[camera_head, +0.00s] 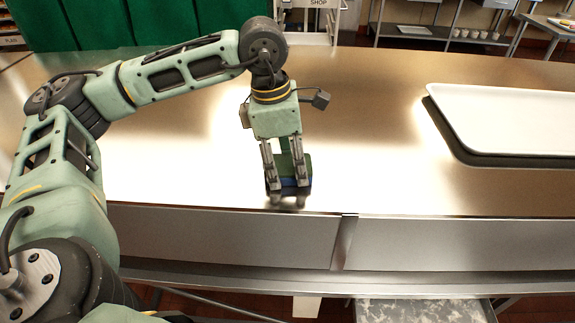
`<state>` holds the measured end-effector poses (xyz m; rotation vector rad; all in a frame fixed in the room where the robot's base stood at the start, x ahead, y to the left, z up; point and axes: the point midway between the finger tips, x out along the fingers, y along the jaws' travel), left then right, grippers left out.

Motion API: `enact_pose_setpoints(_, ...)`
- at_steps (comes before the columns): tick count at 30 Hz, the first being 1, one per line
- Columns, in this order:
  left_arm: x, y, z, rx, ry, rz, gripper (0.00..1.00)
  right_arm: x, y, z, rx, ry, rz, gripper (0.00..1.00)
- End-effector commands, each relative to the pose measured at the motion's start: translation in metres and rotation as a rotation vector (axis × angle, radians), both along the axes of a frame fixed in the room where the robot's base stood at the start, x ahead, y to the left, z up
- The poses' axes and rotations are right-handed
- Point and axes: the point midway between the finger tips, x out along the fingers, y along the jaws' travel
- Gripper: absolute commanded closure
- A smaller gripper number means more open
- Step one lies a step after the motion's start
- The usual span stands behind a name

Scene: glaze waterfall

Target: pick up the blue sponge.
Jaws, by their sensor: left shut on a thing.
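My left gripper points down and is shut on the sponge, with a finger on each side. The fingers hide much of the sponge. I cannot tell whether the sponge touches the counter or is a little above it. My right gripper is not in view.
A large white tray (510,118) rests on the right of the counter. The middle of the counter between the gripper and the tray is clear. Behind the counter are a green curtain (90,28) and shelves (450,37) with cups.

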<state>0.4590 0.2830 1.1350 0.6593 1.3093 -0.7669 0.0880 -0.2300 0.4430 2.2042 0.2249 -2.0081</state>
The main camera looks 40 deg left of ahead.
Motion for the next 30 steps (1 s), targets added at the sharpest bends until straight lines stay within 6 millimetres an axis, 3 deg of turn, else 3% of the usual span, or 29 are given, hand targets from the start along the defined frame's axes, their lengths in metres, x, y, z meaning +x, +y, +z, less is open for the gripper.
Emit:
enact_pose_setpoints(5,0.001,-0.001,0.009,-0.001,-0.003,-0.001,0.59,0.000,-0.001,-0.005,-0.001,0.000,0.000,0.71)
enact_pose_setpoints(11,0.001,-0.001,0.039,-0.001,-0.006,-0.001,0.59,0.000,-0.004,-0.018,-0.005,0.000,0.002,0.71)
enact_pose_setpoints(21,-0.017,-0.076,0.084,0.000,-0.004,-0.009,0.59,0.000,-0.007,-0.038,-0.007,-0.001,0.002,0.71)
enact_pose_setpoints(30,-0.025,-0.110,0.107,0.000,-0.002,-0.002,0.59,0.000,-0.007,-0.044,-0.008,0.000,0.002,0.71)
